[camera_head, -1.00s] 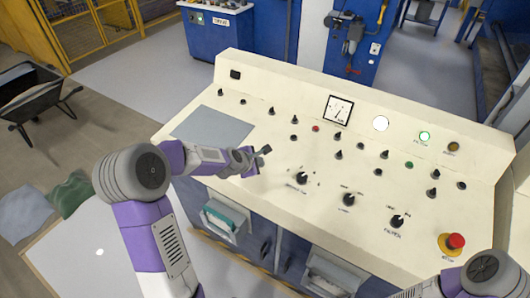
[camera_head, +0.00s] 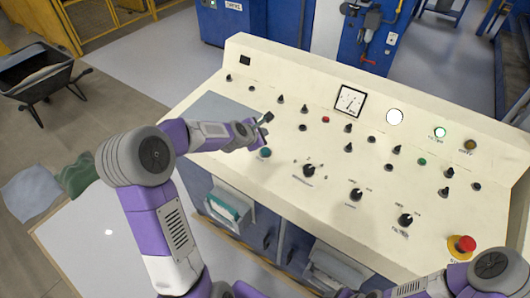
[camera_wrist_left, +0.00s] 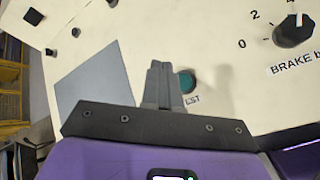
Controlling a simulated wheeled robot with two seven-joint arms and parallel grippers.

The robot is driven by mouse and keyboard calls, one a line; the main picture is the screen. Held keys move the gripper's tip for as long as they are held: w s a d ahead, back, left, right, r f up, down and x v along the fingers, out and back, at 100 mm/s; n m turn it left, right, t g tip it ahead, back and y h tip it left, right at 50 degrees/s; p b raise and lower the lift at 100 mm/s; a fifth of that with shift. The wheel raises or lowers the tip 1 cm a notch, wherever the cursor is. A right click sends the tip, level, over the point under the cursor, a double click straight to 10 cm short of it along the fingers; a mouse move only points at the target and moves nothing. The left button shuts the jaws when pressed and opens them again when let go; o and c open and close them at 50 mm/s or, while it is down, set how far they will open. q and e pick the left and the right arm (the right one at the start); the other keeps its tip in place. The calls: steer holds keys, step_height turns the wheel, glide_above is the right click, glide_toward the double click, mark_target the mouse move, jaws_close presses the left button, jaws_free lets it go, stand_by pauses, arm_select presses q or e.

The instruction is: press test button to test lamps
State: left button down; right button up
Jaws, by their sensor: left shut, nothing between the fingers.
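The teal test button (camera_head: 264,153) sits on the cream console's sloped top, near its front left. In the left wrist view the button (camera_wrist_left: 187,82) is just right of my fingertips, with its label partly hidden. My left gripper (camera_head: 267,118) is shut and empty, over the panel behind the button in the head view. Whether it touches the panel is unclear. Its closed fingers (camera_wrist_left: 160,82) also show in the wrist view. A bright white lamp (camera_head: 395,117), a green lamp (camera_head: 440,132) and a dull amber lamp (camera_head: 470,145) line the back right. My right gripper is out of view.
Several black knobs, including one large knob (camera_head: 309,170), spread over the console (camera_head: 285,190). A red stop button (camera_head: 465,243) is at the front right. A grey plate (camera_head: 215,115) lies left of my gripper. A wheelbarrow (camera_head: 35,75) stands on the floor at left.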

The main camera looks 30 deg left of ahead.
arm_select(q)
steer(key=b, duration=0.4)
glide_above(264, 153)
steer(key=f, duration=0.5)
steer(key=shift+s+a+f, duration=0.1)
steer(key=shift+s+f, duration=0.1)
steer(key=shift+f, duration=0.05)
steer(key=shift+w+f+b, duration=0.1)
steer(key=shift+f+b, duration=0.45)
steer(key=shift+f, duration=0.2)
stand_by(0.6)
steer(key=shift+f+b, duration=0.35)
steer(key=shift+b, duration=0.15)
steer(key=shift+f+b, duration=0.55)
stand_by(0.5)
steer(key=shift+r, duration=0.1)
steer(key=shift+r+p, duration=0.6)
steer(key=shift+r, duration=0.2)
